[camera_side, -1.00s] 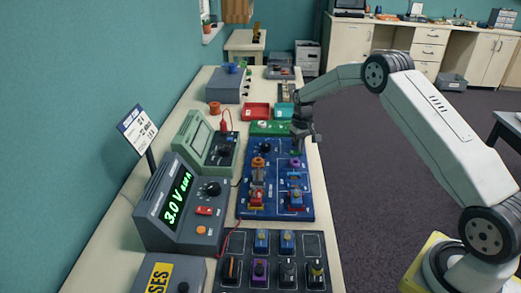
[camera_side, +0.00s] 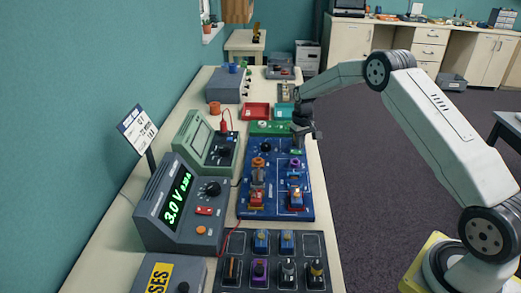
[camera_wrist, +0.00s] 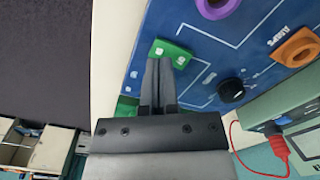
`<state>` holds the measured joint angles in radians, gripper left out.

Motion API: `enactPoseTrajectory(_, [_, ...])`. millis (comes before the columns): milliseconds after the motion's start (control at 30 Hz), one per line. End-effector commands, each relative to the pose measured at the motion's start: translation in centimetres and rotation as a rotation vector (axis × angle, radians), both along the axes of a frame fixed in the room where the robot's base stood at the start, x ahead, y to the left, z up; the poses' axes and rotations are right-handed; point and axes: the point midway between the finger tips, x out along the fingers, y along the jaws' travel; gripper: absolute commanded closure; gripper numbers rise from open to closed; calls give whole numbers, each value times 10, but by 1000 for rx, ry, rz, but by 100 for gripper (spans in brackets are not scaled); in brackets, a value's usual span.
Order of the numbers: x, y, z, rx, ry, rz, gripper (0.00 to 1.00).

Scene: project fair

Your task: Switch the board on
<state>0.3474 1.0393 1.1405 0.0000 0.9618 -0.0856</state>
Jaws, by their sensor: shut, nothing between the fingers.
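The blue circuit board (camera_side: 245,203) lies on the bench and bears a black knob, coloured terminals and small mounted parts. It also shows in the wrist view (camera_wrist: 205,25). A green switch (camera_wrist: 170,52) with white marks sits near the board's edge; in the side view it is small, at the board's far right corner. My gripper (camera_wrist: 162,64) is shut and empty, its fingertips at the switch's near edge. I cannot tell whether they touch it. In the side view my gripper (camera_side: 303,140) is over that corner.
A grey meter (camera_side: 180,205) showing 3.0 V stands left of the board, with a green meter (camera_side: 205,140) behind it. A black tray of parts (camera_side: 272,262) is in front. Red (camera_side: 256,110) and teal (camera_side: 283,111) trays lie beyond. A red lead (camera_wrist: 275,145) runs near the board.

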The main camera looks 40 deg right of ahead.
Motion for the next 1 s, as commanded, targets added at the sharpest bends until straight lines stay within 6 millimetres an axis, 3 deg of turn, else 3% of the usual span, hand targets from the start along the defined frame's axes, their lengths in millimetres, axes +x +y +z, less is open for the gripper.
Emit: enactPoseTrajectory(1000, [0,0,54,0,0,0,100])
